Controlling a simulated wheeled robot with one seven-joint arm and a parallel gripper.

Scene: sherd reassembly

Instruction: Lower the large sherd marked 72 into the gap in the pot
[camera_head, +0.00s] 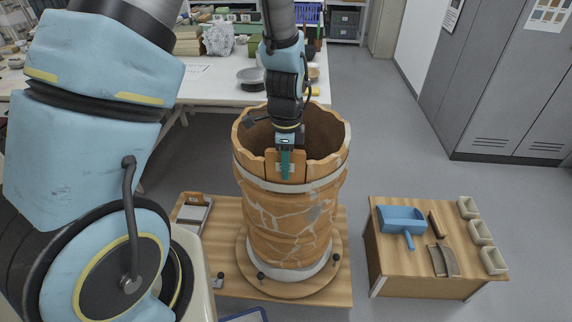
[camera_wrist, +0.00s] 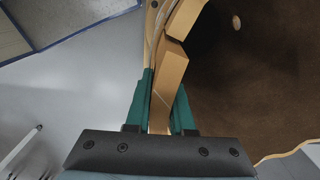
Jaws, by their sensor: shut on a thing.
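The pot (camera_head: 290,225) stands upright, a tall orange-brown vessel with pale cracks and light bands. The large sherd (camera_head: 271,163) is at the near side of its rim, gripped upright by my gripper (camera_head: 286,168). Its number is not legible. In the wrist view, the teal fingers of my gripper (camera_wrist: 160,105) are shut on the sherd (camera_wrist: 172,70), one on each face. The sherd's end lies close to the broken edge of the pot's wall (camera_wrist: 184,20) and looks slightly offset from it. The sherd's lower edge and the gap's bottom are hidden.
The pot rests on a round wooden board (camera_head: 248,275) on a low table (camera_head: 330,297). A side table (camera_head: 395,285) at right holds a blue scoop-like tool (camera_head: 402,220), curved pieces and small trays (camera_head: 480,232). A white workbench (camera_head: 215,90) stands behind. Grey lockers (camera_head: 510,90) are far right.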

